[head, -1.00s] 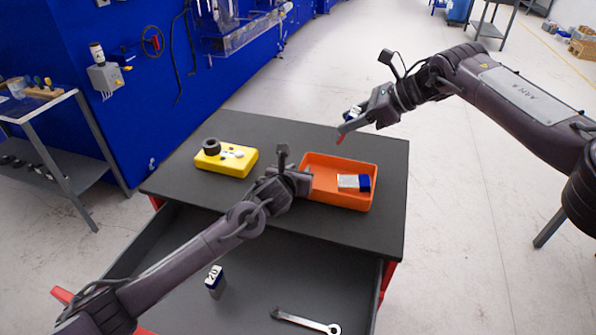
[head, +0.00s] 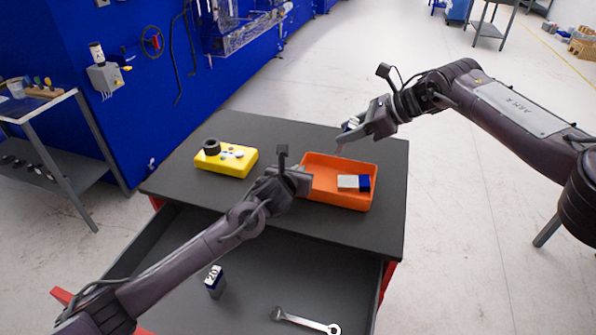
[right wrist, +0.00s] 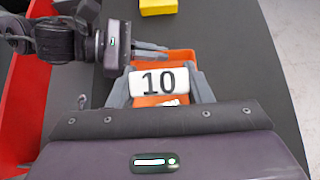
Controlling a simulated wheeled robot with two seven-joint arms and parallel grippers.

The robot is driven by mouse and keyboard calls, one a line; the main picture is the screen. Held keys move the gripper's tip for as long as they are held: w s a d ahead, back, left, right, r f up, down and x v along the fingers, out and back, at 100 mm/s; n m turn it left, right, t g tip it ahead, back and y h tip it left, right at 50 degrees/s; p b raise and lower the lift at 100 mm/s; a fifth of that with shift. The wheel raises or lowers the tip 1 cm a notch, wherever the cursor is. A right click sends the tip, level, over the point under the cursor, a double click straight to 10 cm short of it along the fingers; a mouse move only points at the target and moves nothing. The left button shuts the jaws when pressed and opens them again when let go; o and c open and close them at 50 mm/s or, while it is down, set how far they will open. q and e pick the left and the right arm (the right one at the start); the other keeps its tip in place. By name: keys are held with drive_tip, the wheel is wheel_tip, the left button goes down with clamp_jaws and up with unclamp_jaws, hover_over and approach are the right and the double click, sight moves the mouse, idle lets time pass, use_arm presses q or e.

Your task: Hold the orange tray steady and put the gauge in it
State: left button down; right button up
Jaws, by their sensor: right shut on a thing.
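The orange tray (head: 318,196) sits on the dark table top, with a white and blue block (head: 350,183) lying in it. My left gripper (head: 304,184) is at the tray's left edge. Its fingers (right wrist: 150,52) show against the tray's rim (right wrist: 180,56) in the right wrist view, but their grip is unclear. My right gripper (head: 350,138) is above the tray's far edge. It is shut on the gauge, a white block marked 10 (right wrist: 160,81), which my right gripper partly hides in the head view (head: 352,122).
A yellow block (head: 226,160) with a black ring and small pieces on it sits at the table's left. The open drawer below holds a block marked 20 (head: 214,281) and a wrench (head: 306,321). Table surface is free around the tray.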

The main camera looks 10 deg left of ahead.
drive_tip(key=shift+f, duration=3.95)
drive_tip(key=o, duration=1.2)
drive_tip(key=v, duration=1.2)
use_arm(q)
drive_tip(key=c, duration=1.6)
unclamp_jaws()
